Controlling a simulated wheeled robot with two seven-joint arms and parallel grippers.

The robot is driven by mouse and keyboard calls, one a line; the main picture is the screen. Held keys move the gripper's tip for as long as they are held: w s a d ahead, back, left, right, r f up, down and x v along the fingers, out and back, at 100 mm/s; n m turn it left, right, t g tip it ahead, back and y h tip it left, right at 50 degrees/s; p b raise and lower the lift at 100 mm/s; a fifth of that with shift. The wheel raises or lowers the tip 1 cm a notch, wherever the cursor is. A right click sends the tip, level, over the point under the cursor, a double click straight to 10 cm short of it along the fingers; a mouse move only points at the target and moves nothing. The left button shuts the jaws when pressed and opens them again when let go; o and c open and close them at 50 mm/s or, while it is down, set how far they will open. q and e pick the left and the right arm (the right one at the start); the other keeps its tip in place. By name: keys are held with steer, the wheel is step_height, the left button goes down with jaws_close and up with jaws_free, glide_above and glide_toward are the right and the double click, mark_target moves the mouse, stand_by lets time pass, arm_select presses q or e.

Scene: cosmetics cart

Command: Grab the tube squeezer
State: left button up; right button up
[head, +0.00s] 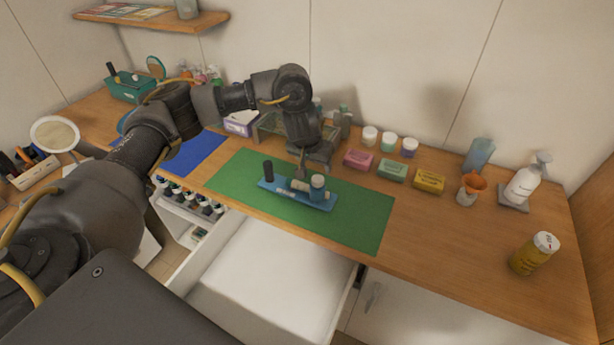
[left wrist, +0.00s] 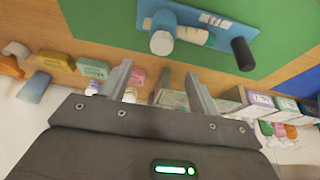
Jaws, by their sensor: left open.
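A blue tray (head: 268,186) lies on the green mat (head: 232,178). It carries an upright black cylinder (head: 268,171), a pale lying tube-like piece (head: 299,185) and a blue bottle with a white top (head: 318,187). I cannot tell for sure which piece is the tube squeezer. The tray also shows at the top of the left wrist view (left wrist: 222,20). My left gripper (head: 301,170) points down just behind the tray, partly overlapping it in the head view. In the left wrist view its two fingers (left wrist: 158,82) are apart with nothing between them. My right gripper is not in view.
Small jars (head: 369,135) and pink, green and yellow boxes (head: 428,181) stand behind the mat. A yellow bottle (head: 535,254) stands front right. An open white drawer (head: 265,275) sticks out below the front edge. The mat's right part is clear.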

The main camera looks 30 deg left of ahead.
mark_target(318, 179)
arm_select(q)
steer(key=b+x, duration=0.2)
steer(key=x, duration=0.3)
steer(key=shift+f, duration=0.3)
steer(key=shift+s, duration=0.1)
steer(key=b+x, duration=0.1)
steer(key=x, duration=0.3)
steer(key=shift+f, duration=0.45)
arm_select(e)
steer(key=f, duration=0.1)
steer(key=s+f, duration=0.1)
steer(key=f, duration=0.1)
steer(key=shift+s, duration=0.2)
arm_select(q)
steer(key=shift+c, duration=0.2)
